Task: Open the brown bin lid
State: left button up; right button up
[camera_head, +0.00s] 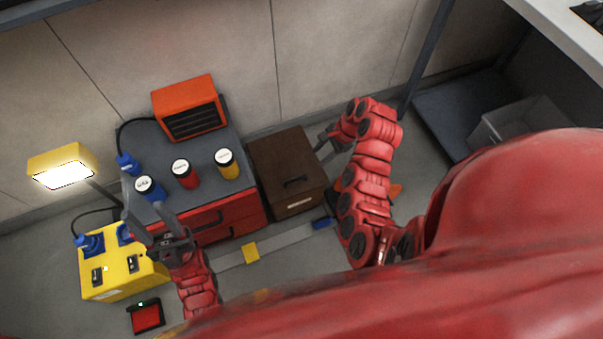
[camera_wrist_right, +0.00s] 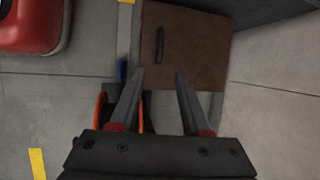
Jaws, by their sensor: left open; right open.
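The brown bin (camera_head: 297,203) stands on the floor to the right of the red drawer cabinet. Its brown lid (camera_head: 284,160) lies flat and closed on top, with a dark handle (camera_head: 295,182) near the front edge. In the right wrist view the lid (camera_wrist_right: 200,48) and its handle (camera_wrist_right: 160,45) lie beyond the fingertips. My right gripper (camera_head: 322,146) is open and empty beside the bin's right side; its fingers (camera_wrist_right: 158,75) also show in the wrist view. My left gripper (camera_head: 146,205) is open and empty in front of the cabinet, above the yellow box.
The grey-topped red cabinet (camera_head: 225,212) carries several labelled cans and an orange heater (camera_head: 189,108). A yellow box (camera_head: 110,280) and a lit yellow lamp (camera_head: 62,167) stand at left. A grey shelf with a clear crate (camera_head: 520,122) is at right. Orange items lie near the bin.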

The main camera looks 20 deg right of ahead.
jog(key=b+x, duration=0.8)
jog(key=x, duration=0.9)
grip_shut()
dwell(0.8)
